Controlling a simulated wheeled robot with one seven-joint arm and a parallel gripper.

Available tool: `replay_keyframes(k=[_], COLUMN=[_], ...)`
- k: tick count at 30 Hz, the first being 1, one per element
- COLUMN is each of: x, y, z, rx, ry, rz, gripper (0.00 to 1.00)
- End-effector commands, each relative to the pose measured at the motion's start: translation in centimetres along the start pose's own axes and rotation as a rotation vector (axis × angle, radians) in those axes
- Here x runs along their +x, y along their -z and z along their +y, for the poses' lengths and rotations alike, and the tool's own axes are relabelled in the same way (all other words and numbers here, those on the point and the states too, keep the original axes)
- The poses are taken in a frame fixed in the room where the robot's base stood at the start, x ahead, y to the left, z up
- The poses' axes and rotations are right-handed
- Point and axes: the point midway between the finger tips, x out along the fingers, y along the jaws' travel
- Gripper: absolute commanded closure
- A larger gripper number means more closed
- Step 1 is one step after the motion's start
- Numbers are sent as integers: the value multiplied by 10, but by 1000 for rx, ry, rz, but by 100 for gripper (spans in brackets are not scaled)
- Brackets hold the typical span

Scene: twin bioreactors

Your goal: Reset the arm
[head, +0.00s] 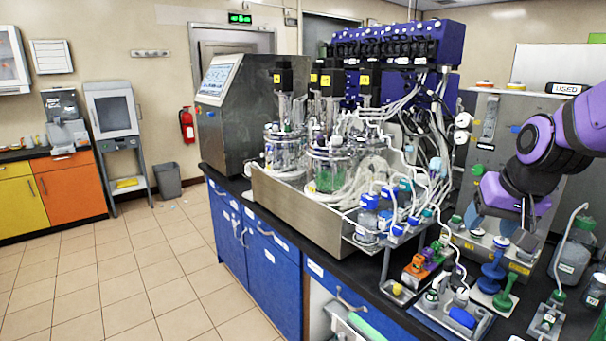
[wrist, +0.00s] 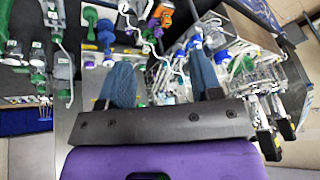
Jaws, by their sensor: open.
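My gripper (head: 499,214) hangs from the purple and black arm at the right of the head view, above the bench. It points down toward the small bottles and stands there. In the wrist view its two blue-grey fingers (wrist: 160,62) are spread apart, with no object held between them. The bench equipment shows beyond the fingers, apart from them as far as I can tell. Part of the fingers is hard to make out in the head view.
Glass bioreactor vessels (head: 328,170) with many tubes stand in a steel tray (head: 296,211). Blue stands (head: 491,272), an orange-green item (head: 420,268) and bottles (head: 572,262) crowd the bench below my gripper. A steel panel (head: 487,125) rises behind. The tiled floor (head: 130,265) at left is clear.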

Motion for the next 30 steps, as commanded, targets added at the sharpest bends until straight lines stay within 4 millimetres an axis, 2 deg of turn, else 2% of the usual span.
replay_keyframes(k=[1, 6, 15, 21, 30], x=[-16, -58, -115, -131, -134], y=[-8, -40, -103, -129, -135], z=[-3, -9, -9, -7, -6], rx=[-18, -85, -192, -230, -238], ry=[7, 13, -10, -31, -36], rz=[9, 18, 37, 44, 43], gripper=[41, 41, 41, 41, 41])
